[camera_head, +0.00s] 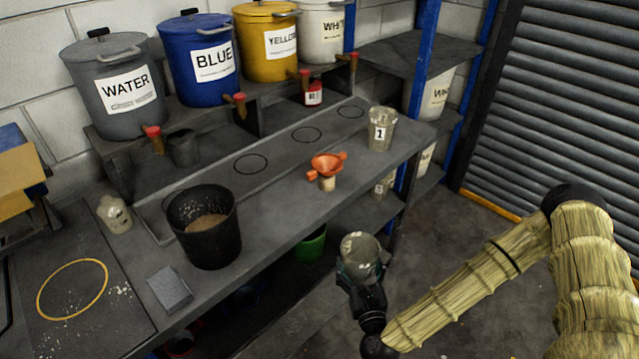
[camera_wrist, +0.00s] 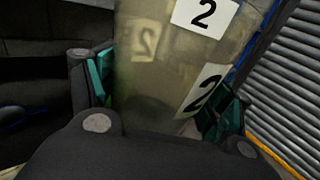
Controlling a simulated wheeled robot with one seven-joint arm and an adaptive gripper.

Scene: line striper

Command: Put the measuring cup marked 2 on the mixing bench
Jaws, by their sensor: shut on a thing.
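The measuring cup marked 2 (camera_head: 359,246) is clear and cloudy, with white labels that read 2 in the wrist view (camera_wrist: 160,60). My gripper (camera_head: 363,275) is shut on its sides, and its green-padded fingers (camera_wrist: 165,100) press on both sides of the cup. The cup is held in front of the bench's front edge, over the floor side in the head view. The mixing bench (camera_head: 290,185) is the long dark grey worktop with drawn black circles. A similar cup marked 1 (camera_head: 381,130) stands upright at its right end.
Labelled paint drums with taps (camera_head: 197,60) line the shelf behind. Bare worktop (camera_head: 275,205) lies between bucket and funnel. A green bucket (camera_head: 311,245) is below.

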